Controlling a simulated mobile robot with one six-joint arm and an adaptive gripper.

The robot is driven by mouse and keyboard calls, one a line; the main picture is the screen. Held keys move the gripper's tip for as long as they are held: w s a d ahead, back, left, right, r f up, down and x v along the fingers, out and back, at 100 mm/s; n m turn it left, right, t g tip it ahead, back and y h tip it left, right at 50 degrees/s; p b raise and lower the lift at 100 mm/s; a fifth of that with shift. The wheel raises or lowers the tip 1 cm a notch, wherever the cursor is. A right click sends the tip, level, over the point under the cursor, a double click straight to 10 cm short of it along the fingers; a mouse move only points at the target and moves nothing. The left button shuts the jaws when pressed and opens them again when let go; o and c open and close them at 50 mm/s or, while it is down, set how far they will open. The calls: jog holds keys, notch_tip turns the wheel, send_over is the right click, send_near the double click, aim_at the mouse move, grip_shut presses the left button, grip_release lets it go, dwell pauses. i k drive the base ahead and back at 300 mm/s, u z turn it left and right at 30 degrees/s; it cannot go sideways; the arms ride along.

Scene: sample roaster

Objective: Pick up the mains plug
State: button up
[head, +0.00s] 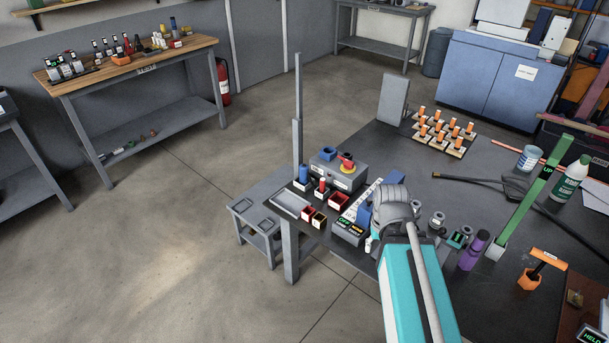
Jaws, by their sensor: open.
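My gripper (378,228) is at the end of my turquoise and grey arm, over the near left part of the dark bench. My wrist hides most of its fingers, and I see nothing held in it. I cannot make out the mains plug for certain. A blue upright cylinder (303,173) stands at the bench's left edge, left of my gripper. A blue part (364,213) shows just beside my wrist, partly hidden.
Red open boxes (319,219) and a display block (349,232) crowd the bench left of my arm. A purple cylinder (473,250), a tall green post (533,195) and an orange holder (530,279) stand to the right. A dark cable (470,180) crosses the bench behind.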

aim_at(303, 180)
jog(key=z, duration=0.05)
jog(key=i, duration=0.9)
jog(key=u, duration=0.05)
